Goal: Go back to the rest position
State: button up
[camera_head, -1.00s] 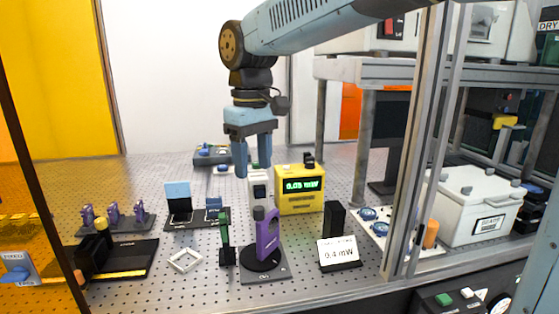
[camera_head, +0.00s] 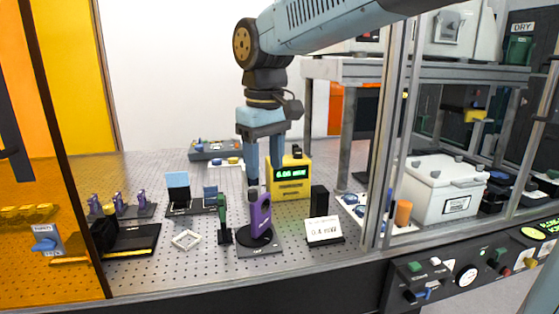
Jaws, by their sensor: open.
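My gripper (camera_head: 263,168) hangs from the blue arm at the upper middle, its two blue fingers pointing down. It is open with nothing between the fingers. Its fingers overlap the view of the yellow power meter (camera_head: 289,183) and the top of the purple upright mount (camera_head: 260,216). I cannot tell how far it is from them in depth.
A metal frame post (camera_head: 383,150) stands right of the arm, and an orange panel (camera_head: 60,200) on the left. Beside the purple mount are a green mount (camera_head: 223,222), a white square frame (camera_head: 186,239) and a display card (camera_head: 323,231). A white box (camera_head: 440,188) sits at right.

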jog(key=s+d+f+m+t, duration=0.1)
jog(key=s+d+f+m, duration=0.1)
jog(key=d, duration=0.6)
jog(key=s+d+f+m+t, duration=0.2)
jog(key=s+d+m, duration=0.2)
jog(key=d, duration=0.5)
jog(key=s+d+f+m+t, duration=0.2)
jog(key=s+d+m, duration=0.1)
jog(key=d, duration=0.6)
jog(key=shift+s+d+f, duration=0.2)
jog(key=shift+s, duration=0.45)
jog(key=shift+c, duration=0.3)
